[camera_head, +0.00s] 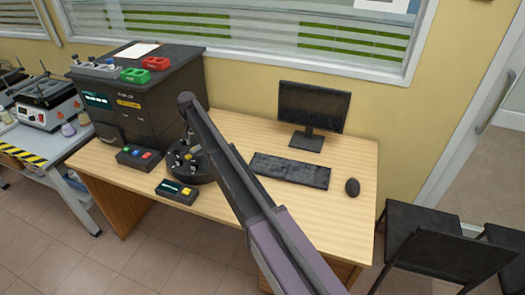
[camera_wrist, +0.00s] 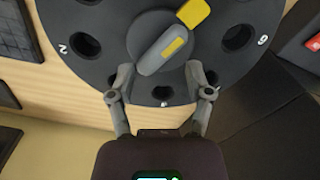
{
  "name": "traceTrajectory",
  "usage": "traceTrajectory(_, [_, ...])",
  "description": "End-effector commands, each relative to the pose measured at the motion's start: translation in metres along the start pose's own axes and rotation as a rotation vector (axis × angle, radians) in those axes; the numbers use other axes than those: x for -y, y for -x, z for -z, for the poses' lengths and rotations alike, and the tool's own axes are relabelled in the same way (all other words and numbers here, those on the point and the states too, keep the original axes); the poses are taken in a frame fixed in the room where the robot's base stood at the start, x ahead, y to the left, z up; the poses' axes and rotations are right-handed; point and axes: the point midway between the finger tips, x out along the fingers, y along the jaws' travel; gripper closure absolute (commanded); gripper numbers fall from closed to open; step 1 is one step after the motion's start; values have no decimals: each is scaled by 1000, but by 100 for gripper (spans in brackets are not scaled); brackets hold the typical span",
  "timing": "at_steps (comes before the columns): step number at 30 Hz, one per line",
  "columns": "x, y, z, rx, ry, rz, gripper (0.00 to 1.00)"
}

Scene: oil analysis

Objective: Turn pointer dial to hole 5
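The dark round dial (camera_wrist: 90,12) fills the top of the wrist view, with several holes around its rim. A grey pointer knob (camera_wrist: 150,64) with a yellow stripe sits at its centre. Its yellow tip (camera_wrist: 194,12) points to the upper right, away from my gripper. A rotated mark like a 2 is by the left hole, and one like a 6 or 9 is by the right hole. My gripper (camera_wrist: 160,70) is open, its fingers either side of the knob's near end; contact is unclear. The dial (camera_head: 187,177) is partly behind my arm in the head view.
A button box (camera_head: 139,157) and a small display box (camera_head: 176,191) stand by the dial. A dark analyser (camera_head: 150,100) stands behind left. Keyboard (camera_head: 291,171), monitor (camera_head: 313,107) and mouse (camera_head: 352,187) are to the right. The desk's front right is partly clear.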

Motion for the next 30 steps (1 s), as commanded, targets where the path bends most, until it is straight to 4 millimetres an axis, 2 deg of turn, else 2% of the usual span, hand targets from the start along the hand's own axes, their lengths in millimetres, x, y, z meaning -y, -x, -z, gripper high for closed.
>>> traceTrajectory(1, [0,9,0,0,0,0,34])
traceTrajectory(30, [0,90,0,0,-1,0,34])
